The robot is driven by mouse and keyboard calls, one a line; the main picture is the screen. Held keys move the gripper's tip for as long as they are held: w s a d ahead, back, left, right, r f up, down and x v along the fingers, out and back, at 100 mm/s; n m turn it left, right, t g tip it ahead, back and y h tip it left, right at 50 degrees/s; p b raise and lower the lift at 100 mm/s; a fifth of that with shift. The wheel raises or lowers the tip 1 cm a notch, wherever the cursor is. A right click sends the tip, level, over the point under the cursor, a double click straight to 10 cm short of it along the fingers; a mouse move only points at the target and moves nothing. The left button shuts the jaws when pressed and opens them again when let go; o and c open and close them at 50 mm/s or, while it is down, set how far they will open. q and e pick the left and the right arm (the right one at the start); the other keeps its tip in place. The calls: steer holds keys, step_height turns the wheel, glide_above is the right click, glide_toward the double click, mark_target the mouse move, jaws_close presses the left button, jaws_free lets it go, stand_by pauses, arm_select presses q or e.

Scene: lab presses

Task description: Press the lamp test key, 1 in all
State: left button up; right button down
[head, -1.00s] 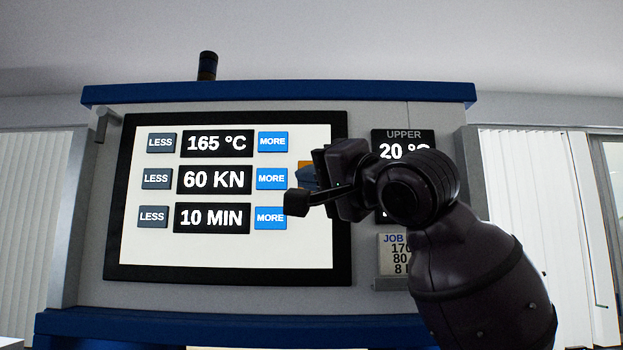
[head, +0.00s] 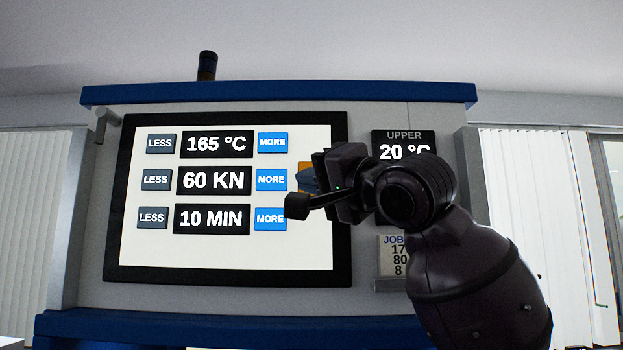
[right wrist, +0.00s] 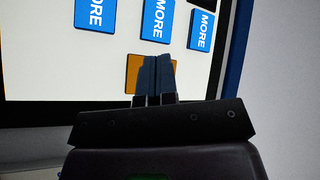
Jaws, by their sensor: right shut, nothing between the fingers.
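An orange key (head: 303,167) on the press's screen, right of the blue MORE keys, shows only in part behind my right gripper; any label on it is hidden. It also shows in the right wrist view (right wrist: 131,74) behind the fingertips. My right gripper (head: 307,181) is shut and empty, its fingers pointing at the screen over this key. In the right wrist view the fingertips (right wrist: 157,62) overlap the key; I cannot tell whether they touch it. My left gripper is not in view.
The lit screen (head: 200,253) shows 165 °C, 60 KN and 10 MIN between grey LESS and blue MORE keys. A dark UPPER display (head: 403,136) and a job card (head: 393,257) are partly behind my right arm. A dark beacon (head: 207,66) stands on top.

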stand_by(0.4)
steer(key=shift+w, duration=0.4)
stand_by(0.4)
steer(key=shift+s, duration=0.85)
steer(key=shift+s+b, duration=1.1)
steer(key=shift+s, duration=1.4)
